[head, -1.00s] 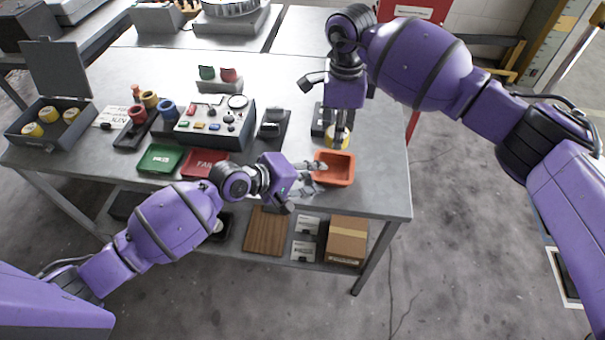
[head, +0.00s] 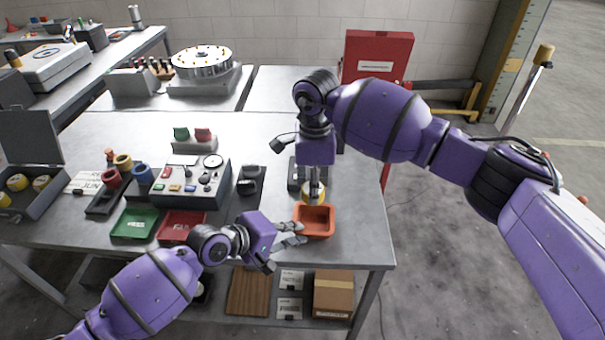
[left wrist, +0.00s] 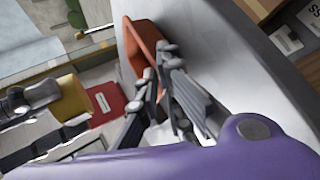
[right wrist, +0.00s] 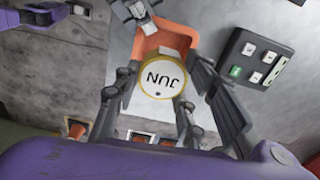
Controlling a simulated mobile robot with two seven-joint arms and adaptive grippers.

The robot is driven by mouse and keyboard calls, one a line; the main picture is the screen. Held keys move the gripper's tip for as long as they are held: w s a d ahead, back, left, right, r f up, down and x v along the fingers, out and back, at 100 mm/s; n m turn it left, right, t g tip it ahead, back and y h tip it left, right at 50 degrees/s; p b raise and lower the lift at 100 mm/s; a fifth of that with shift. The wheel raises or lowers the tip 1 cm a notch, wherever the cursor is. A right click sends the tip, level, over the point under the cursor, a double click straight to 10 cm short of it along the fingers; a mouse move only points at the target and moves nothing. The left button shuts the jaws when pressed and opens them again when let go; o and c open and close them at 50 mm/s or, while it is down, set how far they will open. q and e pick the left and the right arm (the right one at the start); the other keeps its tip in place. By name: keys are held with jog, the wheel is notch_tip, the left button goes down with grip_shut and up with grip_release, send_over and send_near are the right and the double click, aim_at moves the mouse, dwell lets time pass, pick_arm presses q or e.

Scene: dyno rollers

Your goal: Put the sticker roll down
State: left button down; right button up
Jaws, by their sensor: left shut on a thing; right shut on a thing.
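The sticker roll (head: 313,190) is a yellow-rimmed disc with a white face marked "JUN" in the right wrist view (right wrist: 162,78). My right gripper (head: 314,184) is shut on it, pointing down, and holds it at the far edge of the orange tray (head: 315,234). I cannot tell if the roll touches anything below. My left gripper (head: 299,234) is shut on the near-left wall of the tray, which also shows in the left wrist view (left wrist: 142,48). The roll shows there too, in the right gripper (left wrist: 75,94).
Green (head: 134,223) and red (head: 180,225) trays lie left of the orange one. A control box (head: 192,182) and a dark button block (right wrist: 252,62) stand behind. An open grey case (head: 35,190) at far left holds several similar rolls. Bare table lies right of the orange tray.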

jog(key=shift+w+d+f, duration=0.2)
jog(key=shift+f, duration=0.4)
send_near(313, 226)
notch_tip(313, 226, down, 5)
jog(key=shift+f, duration=0.1)
jog(key=shift+f, duration=0.15)
jog(key=o, duration=0.8)
notch_tip(313, 226, up, 12)
jog(key=shift+r, duration=0.15)
